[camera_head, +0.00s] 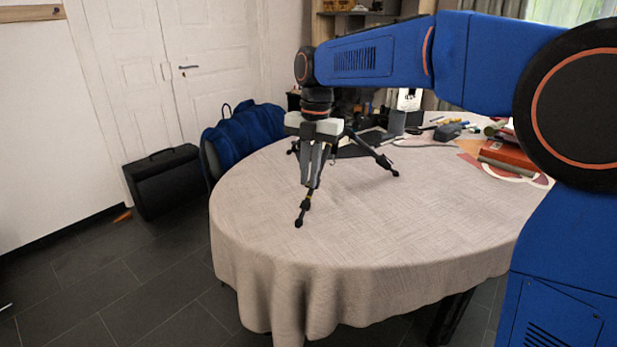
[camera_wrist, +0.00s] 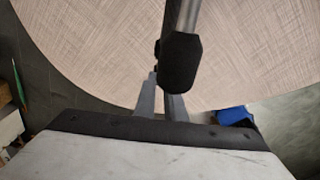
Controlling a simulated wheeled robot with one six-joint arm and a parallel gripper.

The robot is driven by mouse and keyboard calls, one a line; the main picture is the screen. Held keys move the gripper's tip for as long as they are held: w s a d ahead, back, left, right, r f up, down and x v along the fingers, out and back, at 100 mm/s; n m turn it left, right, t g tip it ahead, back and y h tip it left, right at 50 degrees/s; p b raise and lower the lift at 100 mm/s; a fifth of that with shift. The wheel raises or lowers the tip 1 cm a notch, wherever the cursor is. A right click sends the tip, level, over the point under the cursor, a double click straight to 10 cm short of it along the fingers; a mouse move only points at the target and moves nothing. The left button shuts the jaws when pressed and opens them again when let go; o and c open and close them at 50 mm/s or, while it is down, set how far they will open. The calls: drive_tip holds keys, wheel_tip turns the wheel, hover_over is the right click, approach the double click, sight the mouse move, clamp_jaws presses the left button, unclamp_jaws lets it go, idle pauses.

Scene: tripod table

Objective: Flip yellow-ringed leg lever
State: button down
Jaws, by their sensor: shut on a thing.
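A small tripod stands on the table with its dark legs (camera_head: 378,158) spread. The leg pointing towards me carries a small yellow ring (camera_head: 309,197) partway down and ends in a black foot (camera_head: 299,222). My gripper (camera_head: 310,182) points down, its grey fingers reaching the upper part of that leg, just above the ring. In the wrist view my gripper (camera_wrist: 160,88) has its fingers close together beside a dark leg part, next to a black padded piece (camera_wrist: 181,62) on a silver tube (camera_wrist: 188,16). It is shut on the leg's lever, which is mostly hidden.
The round table (camera_head: 250,230) has a pale cloth, clear at the front and left. Pens, a red box (camera_head: 510,158) and other clutter lie at the right and back. A blue bag (camera_head: 240,138) stands behind the table's left edge, and a black case (camera_head: 160,182) is on the floor.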

drive_tip(key=shift+w+r+g, duration=0.1)
drive_tip(key=shift+r+g, duration=0.05)
drive_tip(key=shift+g, duration=0.15)
drive_tip(key=c, duration=1.8)
unclamp_jaws()
drive_tip(key=r, duration=0.5)
drive_tip(key=w+d+r, duration=0.1)
drive_tip(key=r, duration=0.5)
drive_tip(key=w+d+r, duration=0.1)
drive_tip(key=r, duration=0.5)
drive_tip(key=shift+r, duration=0.1)
drive_tip(key=shift+c, duration=0.3)
